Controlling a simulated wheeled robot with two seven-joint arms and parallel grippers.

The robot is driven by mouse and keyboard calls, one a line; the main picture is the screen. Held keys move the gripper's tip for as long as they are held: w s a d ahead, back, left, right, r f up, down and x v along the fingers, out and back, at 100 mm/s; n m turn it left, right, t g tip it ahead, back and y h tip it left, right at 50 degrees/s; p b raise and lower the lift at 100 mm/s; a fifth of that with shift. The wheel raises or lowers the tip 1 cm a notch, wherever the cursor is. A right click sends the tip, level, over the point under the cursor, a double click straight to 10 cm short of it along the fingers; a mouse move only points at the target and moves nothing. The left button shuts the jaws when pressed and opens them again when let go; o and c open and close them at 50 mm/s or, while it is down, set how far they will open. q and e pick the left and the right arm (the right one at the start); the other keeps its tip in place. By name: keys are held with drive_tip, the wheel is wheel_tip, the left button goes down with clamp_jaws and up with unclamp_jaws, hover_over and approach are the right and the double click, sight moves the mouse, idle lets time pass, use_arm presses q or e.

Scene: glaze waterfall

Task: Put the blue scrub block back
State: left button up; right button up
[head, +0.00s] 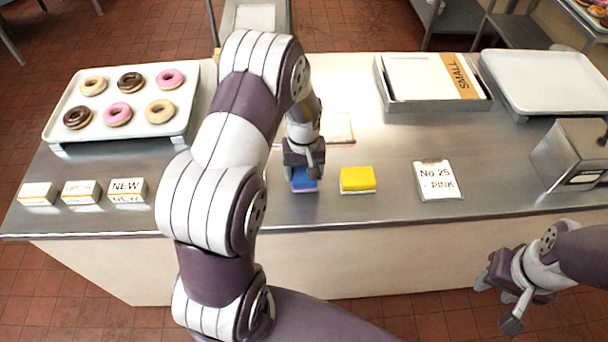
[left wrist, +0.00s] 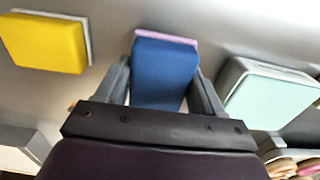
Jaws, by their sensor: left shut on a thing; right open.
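The blue scrub block (head: 304,184) has a pinkish-purple layer along one side. It is at the front middle of the steel counter, just left of a yellow block (head: 357,179). My left gripper (head: 304,168) comes down over the blue block and is shut on it. In the left wrist view the blue block (left wrist: 165,73) sits between the two fingers. I cannot tell whether it touches the counter. My right gripper (head: 505,300) is open and empty, in front of the counter at the right.
A pale mint block (left wrist: 268,95) shows beside my left gripper in the wrist view. Several labelled blocks (head: 80,192) stand at the front left below a donut tray (head: 185,118). A "No 25 - PINK" card (head: 437,180), a SMALL box (head: 430,80), a white tray (head: 545,85) and a metal dispenser (head: 572,155) are to the right.

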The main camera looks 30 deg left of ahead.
sight(303, 172)
use_arm(q)
drive_tip(key=f, duration=0.2)
drive_tip(key=shift+s+f+p, duration=0.3)
drive_tip(key=shift+w+f, duration=0.15)
drive_tip(key=shift+f, duration=0.2)
drive_tip(key=o, duration=1)
drive_tip(key=shift+r, duration=0.1)
drive_tip(key=shift+r, duration=0.35)
wheel_tip(303, 172, up, 11)
drive_tip(key=b, duration=0.2)
drive_tip(key=shift+d+b, duration=0.1)
drive_tip(key=shift+b, duration=0.2)
drive_tip(key=s+d+r+m, duration=0.1)
drive_tip(key=s+d+m, duration=0.2)
drive_tip(key=s, duration=0.3)
drive_tip(key=s+d+r+m+t, duration=0.1)
drive_tip(key=s+d+m, duration=0.2)
drive_tip(key=s+d, duration=0.2)
drive_tip(key=shift+s+m, duration=0.3)
drive_tip(key=shift+s, duration=0.95)
